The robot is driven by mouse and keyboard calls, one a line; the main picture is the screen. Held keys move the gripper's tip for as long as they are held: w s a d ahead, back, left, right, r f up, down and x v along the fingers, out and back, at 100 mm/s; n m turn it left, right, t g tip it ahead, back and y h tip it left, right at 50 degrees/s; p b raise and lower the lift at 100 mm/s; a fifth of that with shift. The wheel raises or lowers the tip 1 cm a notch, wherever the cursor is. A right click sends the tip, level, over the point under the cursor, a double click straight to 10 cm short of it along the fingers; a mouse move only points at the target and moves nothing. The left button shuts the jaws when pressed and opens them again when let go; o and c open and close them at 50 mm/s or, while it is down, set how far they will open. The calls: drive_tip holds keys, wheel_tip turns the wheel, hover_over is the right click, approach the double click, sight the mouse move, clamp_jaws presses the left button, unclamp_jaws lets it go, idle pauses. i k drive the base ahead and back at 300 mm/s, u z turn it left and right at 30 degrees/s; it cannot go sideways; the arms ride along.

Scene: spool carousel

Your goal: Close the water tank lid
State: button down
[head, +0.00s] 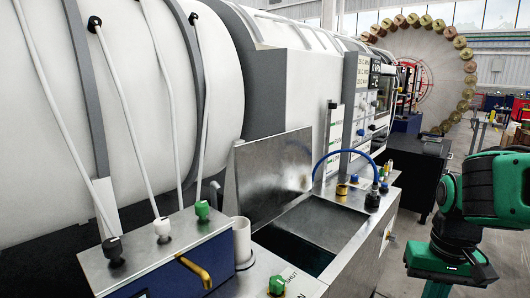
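The water tank lid (272,172) is a flat shiny metal plate. It stands raised, tilted up at the far left side of the tank opening. The metal water tank (374,240) has a rectangular opening in its top, and its inside looks dark toward the near end. Part of my green and black arm shows at the right edge, to the right of the tank and apart from the lid. My gripper's fingers are not in view.
A blue hose (349,150) arches over the tank's far end to a fitting. A green valve knob (277,285) and a white cup-like cylinder (241,241) are near the tank's front. A blue box (170,262) with a brass handle (195,270) stands left. Floor is open right of the tank.

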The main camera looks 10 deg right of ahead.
sight(271, 171)
drive_tip(key=k, duration=1.25)
drive_tip(key=z, duration=0.55)
drive_tip(key=i, duration=2)
drive_tip(key=u, duration=0.55)
